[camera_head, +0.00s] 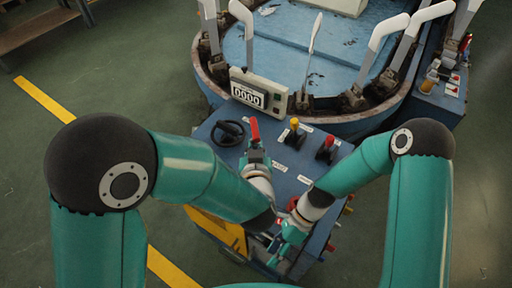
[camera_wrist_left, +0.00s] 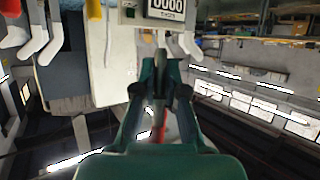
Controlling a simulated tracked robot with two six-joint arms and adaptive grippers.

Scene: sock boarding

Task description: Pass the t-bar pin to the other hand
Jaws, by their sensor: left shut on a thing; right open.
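In the head view my left gripper (camera_head: 256,153) is above the blue control console, shut on a slim thing with a red part (camera_head: 254,130), which I take to be the t-bar pin. The red part sticks up beyond the fingers. In the left wrist view the left gripper (camera_wrist_left: 162,72) has its fingers close around a narrow dark shaft, with red (camera_wrist_left: 160,120) showing between them; its cross-bar cannot be made out. My right gripper (camera_head: 290,234) is open, low over the console's front edge and apart from the pin. Its fingertips are partly hidden.
The blue console (camera_head: 286,184) carries a black handwheel (camera_head: 229,132), a yellow-knobbed lever (camera_head: 294,124) and a red-knobbed lever (camera_head: 327,144). Behind it are a counter box (camera_head: 259,95) and a blue oval machine (camera_head: 281,58) with several white foot forms (camera_head: 388,30).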

